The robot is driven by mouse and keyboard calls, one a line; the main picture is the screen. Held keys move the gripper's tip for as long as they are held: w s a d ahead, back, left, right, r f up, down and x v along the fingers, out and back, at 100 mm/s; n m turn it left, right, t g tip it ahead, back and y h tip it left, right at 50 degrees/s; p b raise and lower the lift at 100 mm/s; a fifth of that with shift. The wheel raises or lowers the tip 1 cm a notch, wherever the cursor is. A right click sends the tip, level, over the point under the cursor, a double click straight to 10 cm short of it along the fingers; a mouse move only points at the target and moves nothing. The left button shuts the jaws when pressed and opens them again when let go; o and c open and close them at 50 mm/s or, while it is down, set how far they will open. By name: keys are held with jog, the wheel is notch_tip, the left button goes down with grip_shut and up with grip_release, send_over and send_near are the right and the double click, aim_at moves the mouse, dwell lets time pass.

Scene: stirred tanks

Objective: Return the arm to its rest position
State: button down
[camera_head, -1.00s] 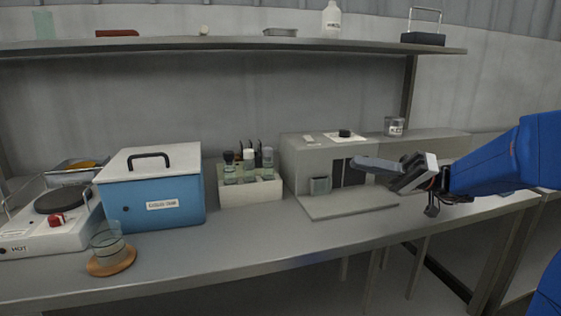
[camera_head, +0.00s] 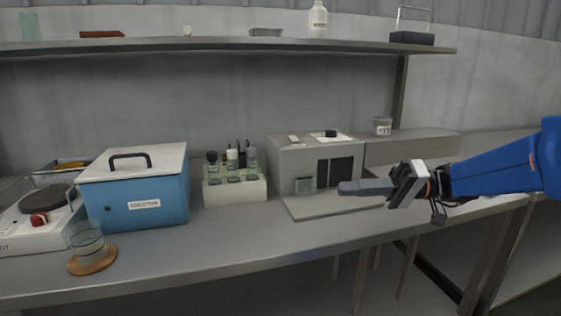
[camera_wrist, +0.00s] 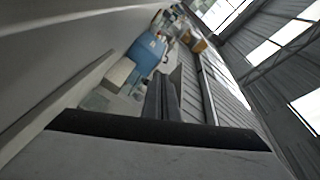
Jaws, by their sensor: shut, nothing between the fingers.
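My gripper (camera_head: 342,188) is at the right in the head view, at the end of my blue arm. Its fingers point left, are closed together and hold nothing. It hangs in front of the grey box-shaped station (camera_head: 318,165) with dark slots and a flat front plate. In the wrist view the closed fingers (camera_wrist: 161,85) point up the picture, with the bench things beyond them, small and tilted.
On the bench (camera_head: 240,237) stand a blue box with a grey lid (camera_head: 145,190), a white rack of vials (camera_head: 235,190), a hot plate (camera_head: 35,222) and a beaker (camera_head: 87,241) on a cork mat. A shelf (camera_head: 200,46) runs above.

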jog(key=s+f+m+h, duration=0.4)
jog(key=s+f+h, duration=0.5)
jog(key=s+f, duration=0.45)
jog(key=s+d+f+m+t+h, duration=0.1)
jog(key=s+d+f+t+h, duration=0.1)
jog(key=d, duration=0.4)
jog(key=s+d+f+m+t+h, duration=0.1)
jog(key=s+d+f+t+h, duration=0.2)
jog(key=d+f+h, duration=0.2)
jog(key=shift+d+t+h, duration=0.4)
jog(key=shift+d+h, duration=0.5)
jog(key=shift+d, duration=0.1)
jog(key=shift+f, duration=0.1)
